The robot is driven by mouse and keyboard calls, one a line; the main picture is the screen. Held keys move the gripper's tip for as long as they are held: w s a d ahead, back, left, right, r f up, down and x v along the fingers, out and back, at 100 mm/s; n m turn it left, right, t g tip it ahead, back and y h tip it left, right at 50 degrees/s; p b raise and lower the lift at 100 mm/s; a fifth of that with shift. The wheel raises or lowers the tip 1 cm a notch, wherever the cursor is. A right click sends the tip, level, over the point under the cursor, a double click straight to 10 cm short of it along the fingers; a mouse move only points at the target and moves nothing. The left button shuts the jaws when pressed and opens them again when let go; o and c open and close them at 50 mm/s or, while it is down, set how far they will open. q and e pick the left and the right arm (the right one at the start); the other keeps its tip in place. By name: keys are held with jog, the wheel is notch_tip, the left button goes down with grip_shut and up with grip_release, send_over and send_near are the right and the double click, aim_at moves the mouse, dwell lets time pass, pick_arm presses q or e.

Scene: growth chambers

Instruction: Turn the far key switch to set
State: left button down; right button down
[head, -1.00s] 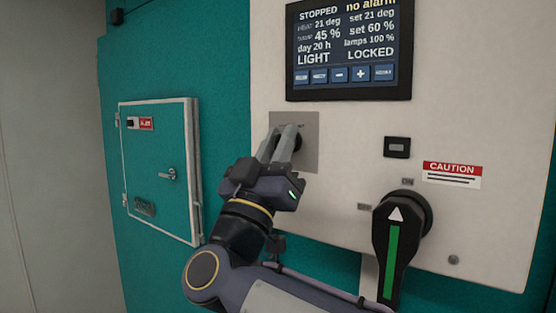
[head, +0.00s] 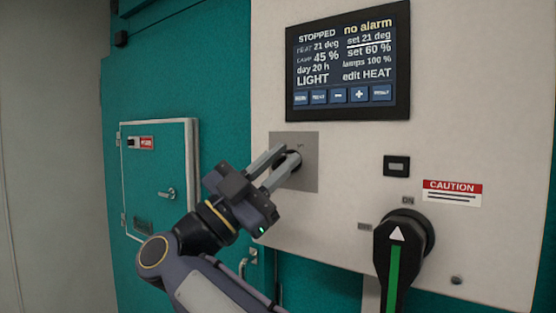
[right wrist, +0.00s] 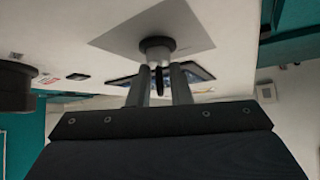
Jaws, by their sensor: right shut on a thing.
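The key switch (head: 294,160) sits on a grey square plate (head: 308,178) on the white panel, below the display. My right gripper (head: 281,164) reaches it from the lower left, with its two fingers on either side of the key. In the right wrist view, the dark key (right wrist: 158,78) stands between the fingers, below the round switch collar (right wrist: 157,48). The gripper is shut on the key and tilted. The display (head: 347,62) reads STOPPED, no alarm, and "edit HEAT". My left gripper is not in view.
A large black rotary handle with a green stripe (head: 396,262) juts out at the lower right. A small black module (head: 397,166) and a caution label (head: 451,193) are above it. A small teal door (head: 160,180) with a handle is at the left.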

dwell(0.5)
jog(key=c, duration=1.6)
grip_release()
jog(key=shift+b+v, duration=0.95)
jog(key=shift+v, duration=3)
jog(key=shift+w, duration=0.1)
jog(key=shift+a, duration=0.1)
